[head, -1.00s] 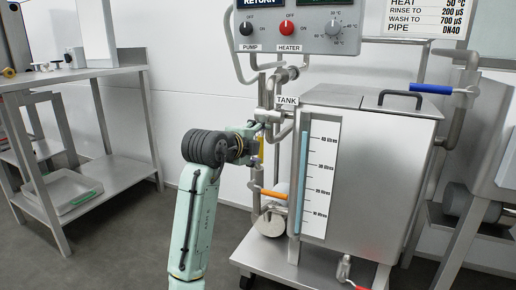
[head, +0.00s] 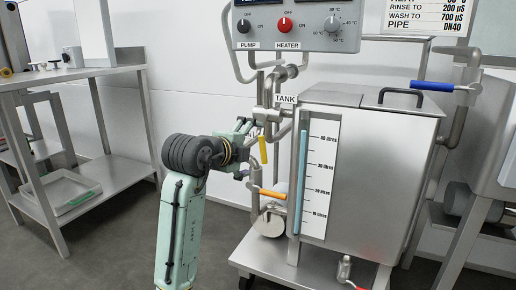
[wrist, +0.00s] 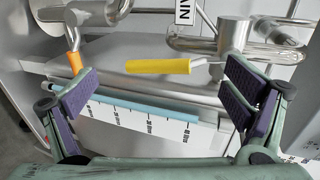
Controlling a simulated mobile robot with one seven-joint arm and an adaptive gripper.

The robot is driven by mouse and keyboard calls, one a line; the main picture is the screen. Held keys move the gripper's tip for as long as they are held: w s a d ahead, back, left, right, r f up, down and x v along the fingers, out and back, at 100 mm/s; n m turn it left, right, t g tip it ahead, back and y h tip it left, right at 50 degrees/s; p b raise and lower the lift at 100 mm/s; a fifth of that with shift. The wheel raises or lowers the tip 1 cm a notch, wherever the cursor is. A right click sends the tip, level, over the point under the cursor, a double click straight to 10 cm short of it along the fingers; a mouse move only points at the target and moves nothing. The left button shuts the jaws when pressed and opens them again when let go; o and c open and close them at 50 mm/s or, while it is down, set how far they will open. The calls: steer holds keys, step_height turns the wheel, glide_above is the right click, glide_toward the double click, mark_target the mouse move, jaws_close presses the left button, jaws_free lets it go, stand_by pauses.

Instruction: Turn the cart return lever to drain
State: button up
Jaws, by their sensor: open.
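A yellow-handled lever (head: 263,149) hangs nearly straight down from the pipework below the TANK label (head: 286,99), left of the tank. I take it for the cart return lever. In the wrist view its yellow grip (wrist: 158,67) lies across the picture between my finger pads and beyond them. My gripper (head: 246,150) is just left of the lever. In the wrist view my gripper (wrist: 160,98) is wide open and empty, with neither pad touching the yellow grip. A label ending in "AIN" (wrist: 184,12) is partly cut off there.
An orange-handled lever (head: 272,194) sits lower on the pipes; its grip (wrist: 75,62) is close to my left finger. The steel tank (head: 372,170) with its level gauge (head: 303,180) stands right. A blue lever (head: 432,86) is farther right. A steel bench (head: 100,185) stands left.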

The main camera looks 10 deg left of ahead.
steer(key=s+a, duration=0.2)
steer(key=s, duration=0.6)
steer(key=shift+a, duration=0.25)
stand_by(0.6)
